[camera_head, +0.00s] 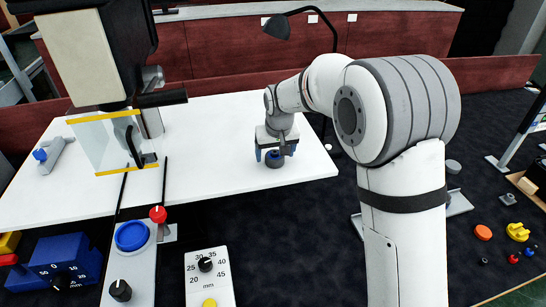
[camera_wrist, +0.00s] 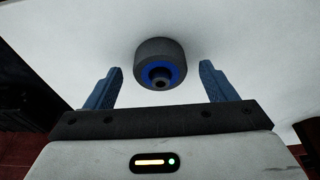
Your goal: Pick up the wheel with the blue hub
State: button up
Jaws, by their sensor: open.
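The wheel with the blue hub (camera_wrist: 160,58) has a dark grey tyre, a blue ring and a grey centre. In the wrist view it lies on the white table between the tips of my open gripper (camera_wrist: 160,82), with a gap on each side. In the head view the wheel (camera_head: 274,161) sits on the white table near its front edge, right below my gripper (camera_head: 274,152), which points down at it. The blue fingers stand on either side of the wheel, and its upper part is partly hidden by the gripper.
The white table (camera_head: 215,135) is mostly clear around the wheel. A machine with a clear guard (camera_head: 103,147) stands at its left, beside a grey part with a blue knob (camera_head: 50,153). A control panel (camera_head: 208,278) is in front. Loose coloured parts, including an orange disc (camera_head: 483,232), lie at the right.

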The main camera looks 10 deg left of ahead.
jog(key=shift+f, duration=0.2)
jog(key=c, duration=1.1)
jog(key=shift+r, duration=0.1)
